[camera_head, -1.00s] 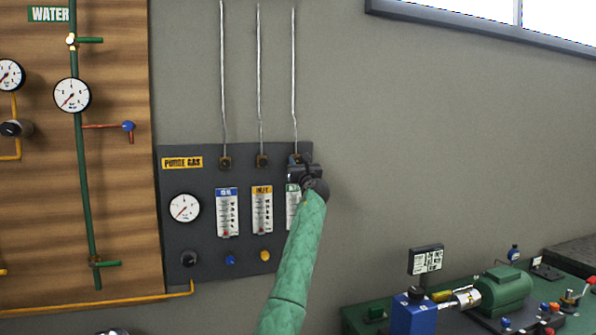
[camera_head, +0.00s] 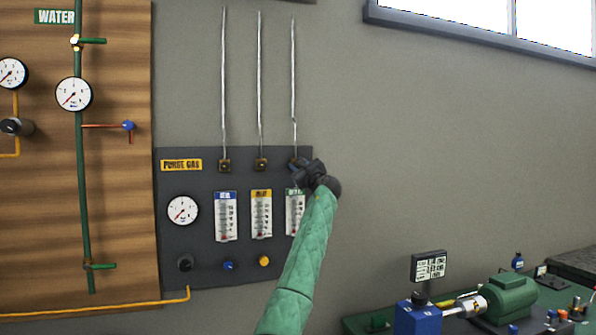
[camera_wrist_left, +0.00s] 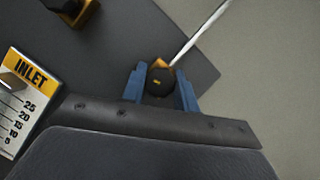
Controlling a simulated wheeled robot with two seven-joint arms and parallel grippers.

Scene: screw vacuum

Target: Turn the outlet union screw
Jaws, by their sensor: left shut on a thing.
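The outlet union screw (camera_wrist_left: 160,80) is a dark round nut with a brass-coloured fitting behind it, at the foot of the rightmost thin metal tube (camera_head: 293,80). My left gripper (camera_head: 299,167) is at this screw, near the top right corner of the purge gas panel (camera_head: 205,270). In the left wrist view, the blue fingers of my left gripper (camera_wrist_left: 160,88) stand on either side of the nut and are shut on it. In the head view the gripper partly hides the screw. My right gripper is not in view.
Two similar unions (camera_head: 224,165) (camera_head: 261,164) sit to the left on the panel. Below are flowmeters (camera_head: 226,217), a gauge (camera_head: 182,210) and knobs (camera_head: 264,261). A green bench (camera_head: 375,322) with a motor (camera_head: 511,295) stands at the lower right. The wall right of the panel is bare.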

